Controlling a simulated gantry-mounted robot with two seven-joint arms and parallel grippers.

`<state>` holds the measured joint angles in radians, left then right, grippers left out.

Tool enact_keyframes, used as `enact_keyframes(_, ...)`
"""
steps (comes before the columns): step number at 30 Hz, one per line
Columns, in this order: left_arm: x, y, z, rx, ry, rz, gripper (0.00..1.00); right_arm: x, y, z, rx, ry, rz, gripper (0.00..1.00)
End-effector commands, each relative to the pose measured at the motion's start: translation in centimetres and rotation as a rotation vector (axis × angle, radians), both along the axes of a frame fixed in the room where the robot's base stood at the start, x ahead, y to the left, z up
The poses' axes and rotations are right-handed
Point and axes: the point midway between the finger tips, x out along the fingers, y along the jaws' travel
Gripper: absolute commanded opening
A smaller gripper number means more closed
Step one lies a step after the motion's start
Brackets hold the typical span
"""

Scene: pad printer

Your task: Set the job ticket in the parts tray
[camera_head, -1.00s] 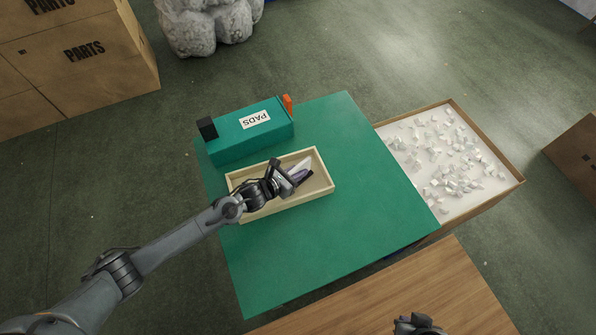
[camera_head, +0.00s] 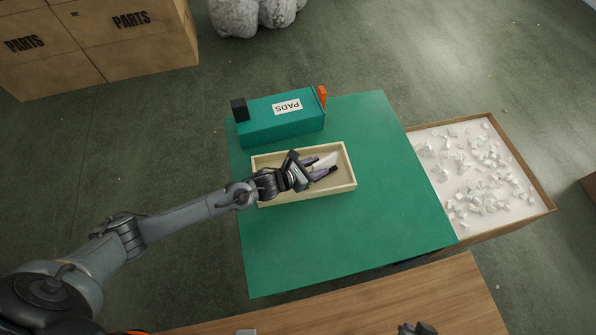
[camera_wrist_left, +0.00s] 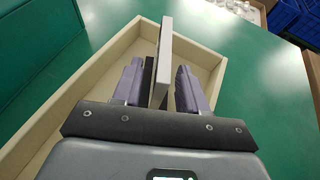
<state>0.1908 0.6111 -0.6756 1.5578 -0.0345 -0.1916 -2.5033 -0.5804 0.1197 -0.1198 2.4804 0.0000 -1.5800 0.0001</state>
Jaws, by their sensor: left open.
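The parts tray (camera_head: 300,196) is a shallow cream wooden box on the green table; its rim also shows in the left wrist view (camera_wrist_left: 85,88). The job ticket looks like a thin pale plate (camera_head: 328,160) inside the tray. In the left wrist view the ticket (camera_wrist_left: 164,50) stands edge-on between the fingers, with a dark strip beside its lower part. My left gripper (camera_head: 322,168) reaches into the tray. Its two purple-grey fingers (camera_wrist_left: 158,88) are open on either side of the ticket, with visible gaps. The ticket's lower end is hidden. My right gripper (camera_head: 416,329) only partly shows at the bottom edge.
A teal PADS box (camera_head: 280,118) with a black block and an orange piece at its ends stands just behind the tray. The green table (camera_head: 390,210) is clear right and in front. A box of white pieces (camera_head: 475,170) lies beyond its right edge.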

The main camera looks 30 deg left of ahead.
Motion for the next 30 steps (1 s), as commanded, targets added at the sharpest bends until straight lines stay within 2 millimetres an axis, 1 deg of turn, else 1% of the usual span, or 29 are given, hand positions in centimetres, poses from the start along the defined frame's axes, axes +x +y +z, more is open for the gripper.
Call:
enact_keyframes(1, -1.0, 0.5, 0.4, 0.004, 0.002, -0.001, 0.42, 0.0, 0.0, 0.3, 0.001, 0.0, -0.001, 0.0)
enact_keyframes(6, -3.6, 1.8, 1.6, 0.003, 0.002, -0.002, 0.42, 0.0, 0.1, 0.8, 0.004, 0.0, -0.002, 0.0)
enact_keyframes(10, -5.3, 2.6, 2.5, 0.003, 0.001, -0.003, 0.42, 0.0, 0.1, 1.0, 0.004, 0.0, -0.003, 0.0)
enact_keyframes(15, -6.8, 3.4, 3.1, 0.001, 0.0, 0.0, 0.42, 0.0, 0.1, 1.2, 0.004, 0.0, -0.002, 0.0)
enact_keyframes(21, -7.4, 3.6, 3.4, 0.0, 0.0, 0.0, 0.42, 0.0, 0.1, 1.2, 0.002, 0.0, -0.001, 0.0)
enact_keyframes(30, -7.4, 3.6, 3.4, 0.0, 0.0, 0.0, 0.42, 0.0, -0.1, 1.2, -0.005, 0.0, 0.004, 0.0)
